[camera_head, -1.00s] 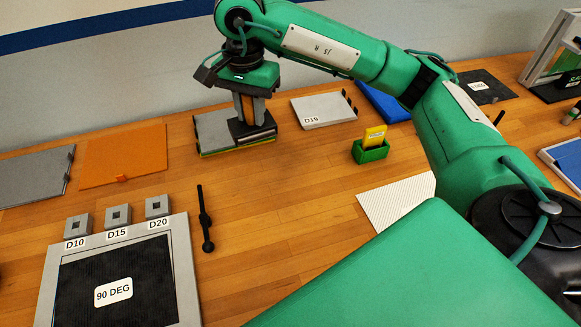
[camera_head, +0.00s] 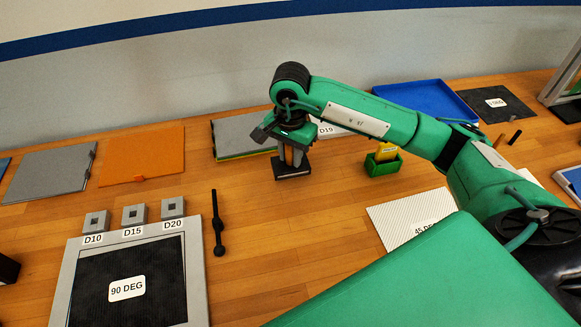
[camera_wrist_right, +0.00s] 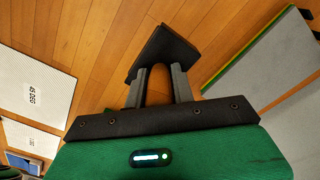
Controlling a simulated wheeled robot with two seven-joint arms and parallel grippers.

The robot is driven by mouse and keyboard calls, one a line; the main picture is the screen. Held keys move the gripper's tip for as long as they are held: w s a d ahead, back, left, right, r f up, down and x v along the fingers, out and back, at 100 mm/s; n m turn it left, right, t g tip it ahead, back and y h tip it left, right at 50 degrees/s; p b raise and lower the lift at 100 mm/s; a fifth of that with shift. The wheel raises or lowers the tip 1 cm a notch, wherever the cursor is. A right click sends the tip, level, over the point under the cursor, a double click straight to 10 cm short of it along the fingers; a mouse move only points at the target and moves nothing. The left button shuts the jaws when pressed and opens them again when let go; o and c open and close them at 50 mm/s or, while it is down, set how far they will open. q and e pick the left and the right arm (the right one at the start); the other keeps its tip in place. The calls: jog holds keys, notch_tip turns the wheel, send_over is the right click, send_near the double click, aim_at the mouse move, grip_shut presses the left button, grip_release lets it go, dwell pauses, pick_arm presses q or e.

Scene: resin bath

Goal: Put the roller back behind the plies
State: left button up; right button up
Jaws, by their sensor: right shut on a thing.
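My right gripper (camera_head: 290,158) is shut on what seems to be the roller (camera_head: 292,171), a dark, blocky thing at the fingertips. In the right wrist view the roller (camera_wrist_right: 163,47) shows as a black shape beyond the two grey fingers (camera_wrist_right: 160,85). It is over bare wood in front of the grey stack; I cannot tell if it touches the table. The plies include the black 90 DEG sheet (camera_head: 150,262) in a grey frame and the pale ribbed 45 DEG sheet (camera_head: 408,213). My left gripper is not in view.
A grey stack with a yellow-green edge (camera_head: 228,137) stands behind the gripper. A green holder (camera_head: 383,168) with a yellow card is to its right. A black rod (camera_head: 214,205) lies beside the framed ply. An orange plate (camera_head: 150,153) and blue tray (camera_head: 425,97) are farther back.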

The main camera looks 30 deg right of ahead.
notch_tip(320, 180, down, 3)
jog(key=shift+r, duration=0.1)
notch_tip(320, 180, down, 3)
jog(key=shift+p, duration=0.55)
jog(key=shift+f, duration=0.3)
jog(key=shift+f, duration=0.1)
jog(key=shift+f, duration=0.1)
jog(key=o, duration=1)
jog(key=shift+c, duration=0.2)
